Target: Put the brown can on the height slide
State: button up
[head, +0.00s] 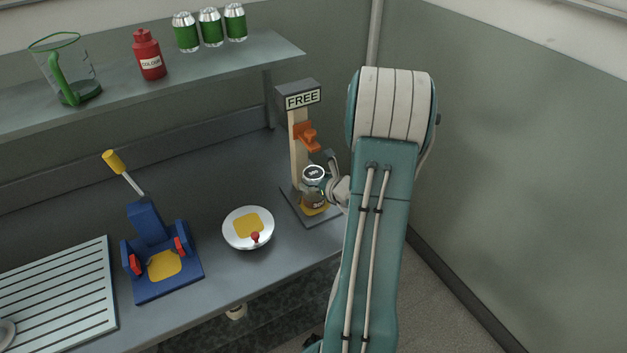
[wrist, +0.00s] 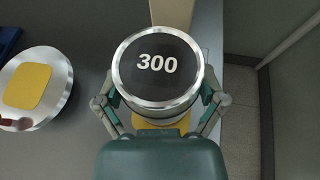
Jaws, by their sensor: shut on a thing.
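The brown can (head: 314,199) has a silver rim and a dark lid; the lid reads 300 in the wrist view (wrist: 158,66). My gripper (head: 331,187) is shut on the can, with a finger on each side in the wrist view (wrist: 158,106). The height slide (head: 297,162) has a pale post, an orange slider (head: 306,136) and a FREE sign. The can is upright in front of the post, below the slider and over the yellow pad (wrist: 184,123) of the slide's base. The can hides most of the pad; I cannot tell whether its bottom touches it.
A round white dish (head: 232,236) with a yellow pad and red knob stands left of the slide. A blue lever fixture (head: 150,222) and a slatted rack (head: 60,300) are farther left. The shelf (head: 200,80) holds green cans, a red bottle and a jug. A wall is on the right.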

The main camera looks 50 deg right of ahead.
jog(key=o, duration=0.8)
